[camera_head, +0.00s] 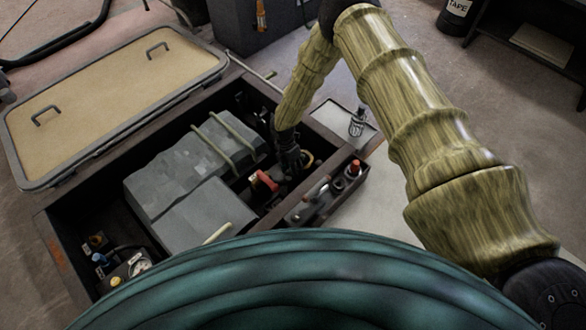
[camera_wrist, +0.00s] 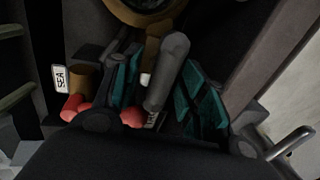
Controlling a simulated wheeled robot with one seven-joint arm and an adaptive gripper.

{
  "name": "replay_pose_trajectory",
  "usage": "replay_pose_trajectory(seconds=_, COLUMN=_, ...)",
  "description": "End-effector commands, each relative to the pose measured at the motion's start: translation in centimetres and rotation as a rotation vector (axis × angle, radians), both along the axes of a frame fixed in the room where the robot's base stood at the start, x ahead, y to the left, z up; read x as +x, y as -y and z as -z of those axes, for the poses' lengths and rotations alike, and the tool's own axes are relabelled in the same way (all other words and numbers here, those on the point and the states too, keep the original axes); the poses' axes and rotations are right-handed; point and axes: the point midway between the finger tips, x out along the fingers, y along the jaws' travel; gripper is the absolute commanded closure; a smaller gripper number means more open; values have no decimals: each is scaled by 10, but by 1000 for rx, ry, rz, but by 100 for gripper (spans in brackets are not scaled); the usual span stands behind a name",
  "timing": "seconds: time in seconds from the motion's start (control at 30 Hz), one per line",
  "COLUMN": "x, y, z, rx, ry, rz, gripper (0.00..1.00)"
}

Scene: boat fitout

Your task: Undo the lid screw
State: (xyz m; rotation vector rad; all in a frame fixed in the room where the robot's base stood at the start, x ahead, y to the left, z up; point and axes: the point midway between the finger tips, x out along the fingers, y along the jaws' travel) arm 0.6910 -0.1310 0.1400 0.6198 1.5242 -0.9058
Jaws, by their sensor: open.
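My gripper (camera_head: 289,160) reaches down into the open floor compartment, at its right side. In the wrist view its teal finger pads (camera_wrist: 166,92) are spread apart. A grey rounded cylinder (camera_wrist: 168,65) lies between the pads, with a gap visible on the right; whether it touches the left pad I cannot tell. A round brass-rimmed fitting (camera_wrist: 150,14) with a dark centre shows just beyond the fingers, cut off by the top edge. I cannot clearly make out the lid screw; the fingers and wrist may cover it.
A red-handled part (camera_head: 266,181) sits left of my gripper. A "SEA" tag (camera_wrist: 60,78) and red knobs (camera_wrist: 76,105) are close by. A grey box (camera_head: 185,175) with straps fills the middle. A tool tray (camera_head: 318,205) stands at the right edge. The tan hatch panel (camera_head: 110,100) lies left.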

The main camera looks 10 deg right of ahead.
Motion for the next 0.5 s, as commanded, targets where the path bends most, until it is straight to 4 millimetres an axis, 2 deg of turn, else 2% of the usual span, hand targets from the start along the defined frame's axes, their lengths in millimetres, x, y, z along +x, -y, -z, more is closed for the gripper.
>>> replay_pose_trajectory(seconds=0.17, x=5, y=-2, z=-19, rx=0, ry=2, rz=1, gripper=58)
replay_pose_trajectory(seconds=0.5, x=15, y=-8, z=-77, rx=1, ry=3, rz=0, gripper=58)
